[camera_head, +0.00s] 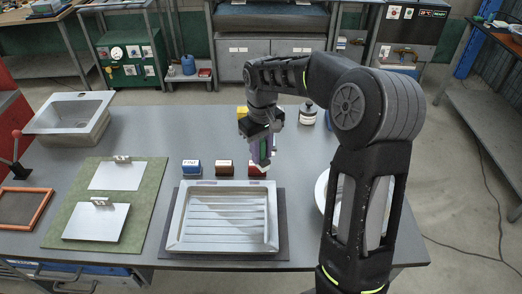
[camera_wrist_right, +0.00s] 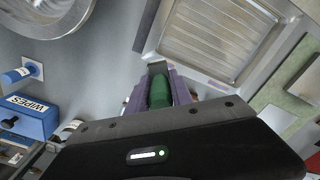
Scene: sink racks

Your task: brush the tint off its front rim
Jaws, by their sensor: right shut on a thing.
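My right gripper (camera_head: 262,152) has purple fingers and is shut on a green-handled brush (camera_wrist_right: 158,90). It hangs just behind the back right part of a grey metal sink rack (camera_head: 175,222), which has a sloped, ribbed inside. The wrist view also shows the gripper (camera_wrist_right: 158,88), with the brush end beside the rack's rim (camera_wrist_right: 225,85); I cannot tell whether they touch. A faint bluish-pink tinge shows along that rim. In the head view I make out no clear tint on the front rim. My left gripper is not in view.
The rack lies on a dark mat (camera_head: 282,240). Behind it stand a blue block (camera_head: 192,168), a brown block (camera_head: 224,168) and a red block (camera_head: 256,170). A round pale basin (camera_head: 322,190) is partly behind my arm. A green mat (camera_head: 148,185) with metal plates lies left.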

